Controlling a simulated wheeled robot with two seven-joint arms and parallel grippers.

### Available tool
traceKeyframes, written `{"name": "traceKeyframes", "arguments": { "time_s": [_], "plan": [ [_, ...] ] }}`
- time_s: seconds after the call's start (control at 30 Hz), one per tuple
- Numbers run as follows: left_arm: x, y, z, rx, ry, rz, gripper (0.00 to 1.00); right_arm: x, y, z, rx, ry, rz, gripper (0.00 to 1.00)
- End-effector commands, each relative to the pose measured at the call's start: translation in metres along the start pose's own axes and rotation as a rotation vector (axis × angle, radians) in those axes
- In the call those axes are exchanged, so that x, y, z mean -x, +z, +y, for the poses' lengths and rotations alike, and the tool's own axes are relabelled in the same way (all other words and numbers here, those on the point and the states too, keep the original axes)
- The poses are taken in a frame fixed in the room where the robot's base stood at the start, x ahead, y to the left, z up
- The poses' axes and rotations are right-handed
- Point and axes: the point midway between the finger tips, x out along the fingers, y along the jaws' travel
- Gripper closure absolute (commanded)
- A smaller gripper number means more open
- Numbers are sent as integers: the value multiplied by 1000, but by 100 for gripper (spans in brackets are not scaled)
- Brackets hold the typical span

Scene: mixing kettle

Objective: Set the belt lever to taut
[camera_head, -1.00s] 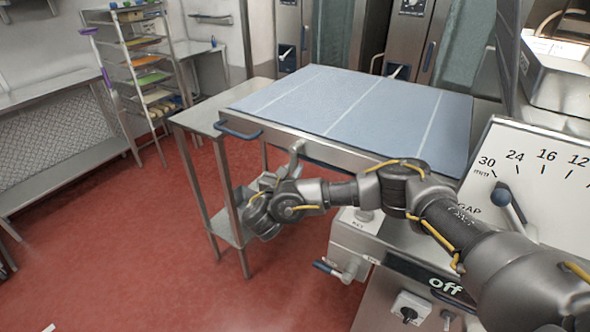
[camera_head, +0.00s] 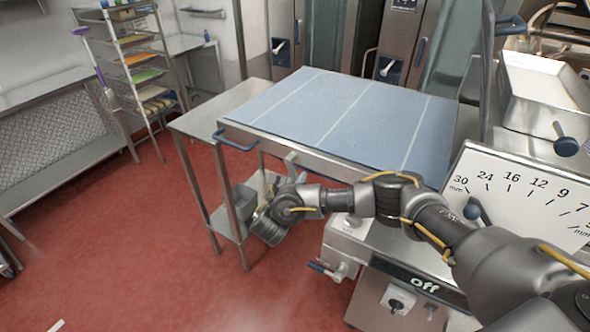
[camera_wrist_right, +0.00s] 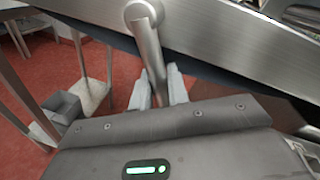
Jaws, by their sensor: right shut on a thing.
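The belt lever (camera_head: 291,164) is a short grey metal bar on the near side of the belt table, below the blue belt (camera_head: 350,112). In the right wrist view the lever (camera_wrist_right: 149,48) hangs from a round pivot on the steel side rail. Its lower part runs down between the two pale fingers of my right gripper (camera_wrist_right: 158,88), which is shut on it. In the head view my right gripper (camera_head: 296,181) is at the lever's lower end, its fingers mostly hidden. No taut or slack marking is readable. My left gripper is out of view.
A blue handle (camera_head: 236,140) sticks out at the belt table's left corner. A steel side table (camera_head: 206,118) stands left of it. A gap dial plate (camera_head: 520,195) and an "off" panel (camera_head: 418,283) are at the right, close to my arm.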

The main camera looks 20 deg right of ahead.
Motion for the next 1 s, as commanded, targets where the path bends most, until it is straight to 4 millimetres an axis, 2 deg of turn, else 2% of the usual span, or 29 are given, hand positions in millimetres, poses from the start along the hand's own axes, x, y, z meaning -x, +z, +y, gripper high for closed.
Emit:
{"name": "traceKeyframes", "arguments": {
  "time_s": [0.03,0.23,0.8,0.83,0.97,1.0],
  "plan": [
    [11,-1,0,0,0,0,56,0,5,-5,24,-2,6,100],
    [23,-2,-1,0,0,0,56,1,3,-8,100,-2,20,100],
    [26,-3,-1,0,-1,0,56,1,2,-9,134,-3,26,100],
    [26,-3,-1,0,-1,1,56,1,2,-9,134,-3,26,82],
    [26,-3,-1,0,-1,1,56,1,2,-9,134,-2,26,65],
    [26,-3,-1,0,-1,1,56,1,2,-9,134,-2,26,64]
  ]
}}
